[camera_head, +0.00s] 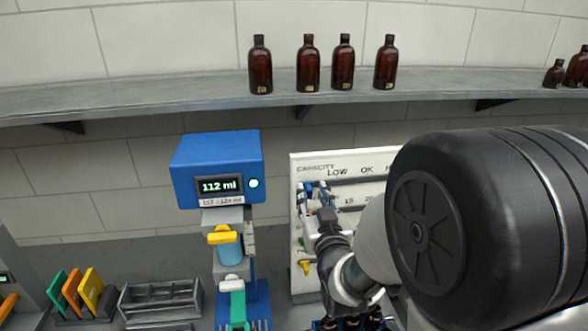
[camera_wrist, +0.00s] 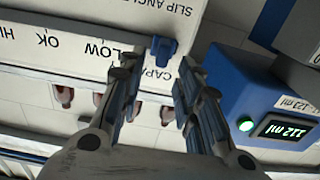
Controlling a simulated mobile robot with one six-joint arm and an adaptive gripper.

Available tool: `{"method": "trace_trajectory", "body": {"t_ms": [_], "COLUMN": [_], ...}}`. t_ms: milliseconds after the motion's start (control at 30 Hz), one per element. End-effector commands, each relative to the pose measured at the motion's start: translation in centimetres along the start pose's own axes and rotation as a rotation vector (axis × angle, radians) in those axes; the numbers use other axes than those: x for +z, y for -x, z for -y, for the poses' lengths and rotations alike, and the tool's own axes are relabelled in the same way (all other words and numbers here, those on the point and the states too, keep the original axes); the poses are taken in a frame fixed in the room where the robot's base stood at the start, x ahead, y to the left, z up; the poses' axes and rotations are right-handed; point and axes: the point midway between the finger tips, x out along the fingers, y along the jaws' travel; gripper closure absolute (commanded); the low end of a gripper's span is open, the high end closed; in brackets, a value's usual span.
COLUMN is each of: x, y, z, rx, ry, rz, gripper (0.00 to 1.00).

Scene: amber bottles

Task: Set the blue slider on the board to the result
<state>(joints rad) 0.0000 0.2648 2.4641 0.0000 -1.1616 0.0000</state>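The white board (camera_head: 297,230) stands upright behind my arm, with the words CAPACITY, LOW and OK along its top row. In the wrist view, which is upside down, the blue slider (camera_wrist: 163,48) sits on a grey rail near the LOW and CAPACITY lettering, at the LOW end. My gripper (camera_wrist: 158,75) is open, its two fingers on either side of the slider's line with a clear gap between; contact cannot be told. In the head view my gripper (camera_head: 318,194) is in front of the board's left part and partly hides it. The blue machine's display (camera_head: 219,186) reads 112 ml.
The blue machine (camera_head: 215,150) stands left of the board, close to my gripper. A yellow piece (camera_head: 305,267) is low on the board. A grey rack (camera_head: 160,297) and coloured plates (camera_head: 75,293) are at lower left. Amber bottles (camera_head: 308,65) stand on the shelf above.

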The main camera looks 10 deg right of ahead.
Motion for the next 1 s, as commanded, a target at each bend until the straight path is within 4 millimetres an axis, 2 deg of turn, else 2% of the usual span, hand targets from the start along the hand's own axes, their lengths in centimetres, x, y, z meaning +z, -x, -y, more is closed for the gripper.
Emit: {"method": "trace_trajectory", "body": {"t_ms": [100,233,633,1000], "x": [0.3,0.3,0.3,0.3], "y": [-2.0,-3.4,-4.1,-4.0], "z": [0.0,0.0,0.0,0.0], "rx": [0.000,0.000,0.000,0.000], "ry": [0.000,0.000,0.000,0.000], "rz": [0.004,0.003,0.004,0.004], "gripper": [0.68,0.68,0.68,0.93]}}
